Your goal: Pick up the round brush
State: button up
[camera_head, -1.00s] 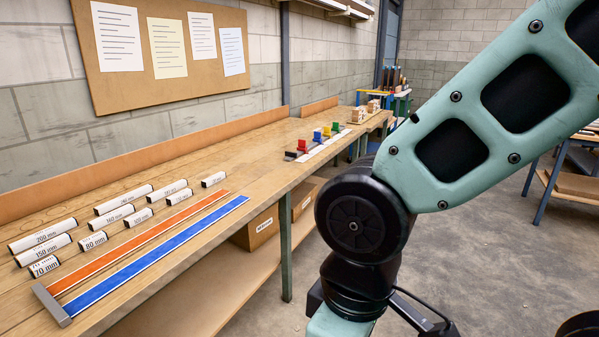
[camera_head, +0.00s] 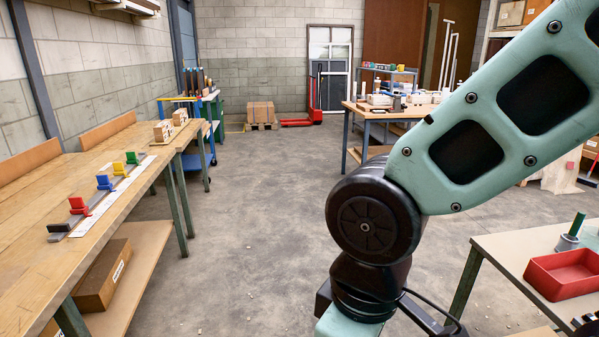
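I cannot make out a round brush for certain in the head view. A green upright rod (camera_head: 577,224) stands in or on a small grey cylinder (camera_head: 566,242) on the near right table, and I cannot tell what it is. Small dark items (camera_head: 588,324) at the lower right corner are cut off by the frame edge and too small to identify. My arm fills the right middle of the view, and my gripper is not visible.
A long wooden bench (camera_head: 75,165) runs along the left with coloured blocks on a rail. The near right table (camera_head: 505,250) holds a red tray (camera_head: 561,273). A cluttered table (camera_head: 365,110) stands farther back. Open concrete floor (camera_head: 255,210) lies in the middle.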

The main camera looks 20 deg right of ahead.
aim_at(580, 216)
jog(key=i+z, duration=0.45)
jog(key=i, duration=0.2)
jog(key=i+j+z, duration=0.2)
jog(key=i+z, duration=0.25)
jog(key=i, duration=0.15)
jog(key=i+z, duration=0.3)
jog(key=z, duration=0.2)
jog(key=i+j+z, duration=0.2)
jog(key=z, duration=0.25)
jog(key=i+j+z, duration=0.25)
jog(key=z, duration=0.25)
jog(key=i+j+z, duration=0.25)
jog(key=z, duration=0.2)
jog(key=j, duration=0.1)
